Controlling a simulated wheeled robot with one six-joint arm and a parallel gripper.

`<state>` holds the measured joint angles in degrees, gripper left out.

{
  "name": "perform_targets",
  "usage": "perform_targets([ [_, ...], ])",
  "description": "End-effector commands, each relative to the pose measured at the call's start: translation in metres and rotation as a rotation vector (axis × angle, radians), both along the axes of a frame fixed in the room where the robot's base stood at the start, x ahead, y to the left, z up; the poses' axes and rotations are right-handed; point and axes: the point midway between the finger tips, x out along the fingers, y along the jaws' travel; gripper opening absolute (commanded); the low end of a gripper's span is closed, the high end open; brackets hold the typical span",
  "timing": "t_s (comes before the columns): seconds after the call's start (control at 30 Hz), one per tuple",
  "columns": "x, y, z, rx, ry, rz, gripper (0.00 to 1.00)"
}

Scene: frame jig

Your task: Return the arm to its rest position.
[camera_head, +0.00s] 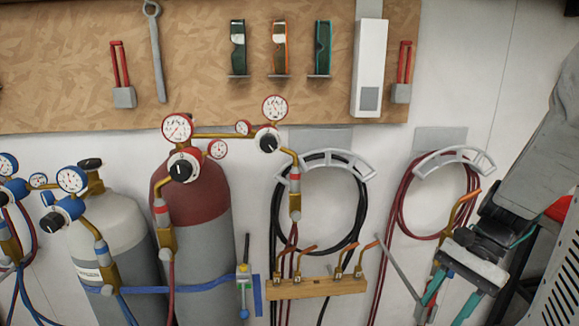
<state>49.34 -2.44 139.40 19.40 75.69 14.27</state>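My gripper (446,304) is at the lower right, at the end of my grey arm (545,160). It points down and to the left. Its two teal fingers stand apart, and I see nothing held between them. Brass torch parts (460,212) show just left of and behind the gripper; I cannot tell how near they are in depth. The lower ends of the fingers are close to the bottom edge of the picture.
Two gas cylinders, one grey-white (115,235) and one red-topped (192,215), stand at the left with gauges. A wooden torch rack (318,288) is at bottom middle. Black (357,205) and red (402,205) hoses hang on the wall. A tool board (200,60) is above.

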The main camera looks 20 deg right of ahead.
Motion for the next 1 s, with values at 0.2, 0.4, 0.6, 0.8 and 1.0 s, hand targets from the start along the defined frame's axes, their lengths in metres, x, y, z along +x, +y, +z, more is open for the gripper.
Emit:
perform_targets([
  [0.2, -0.006, 0.048, 0.037, -0.269, -0.189, 0.568, 0.46],
  [0.4, -0.014, 0.088, 0.068, -0.468, -0.358, 0.96, 0.46],
  [0.6, -0.023, 0.125, 0.092, -0.556, -0.516, 1.151, 0.46],
  [0.8, -0.025, 0.141, 0.099, -0.563, -0.576, 1.219, 0.46],
  [1.0, -0.025, 0.141, 0.099, -0.562, -0.577, 1.221, 0.46],
])
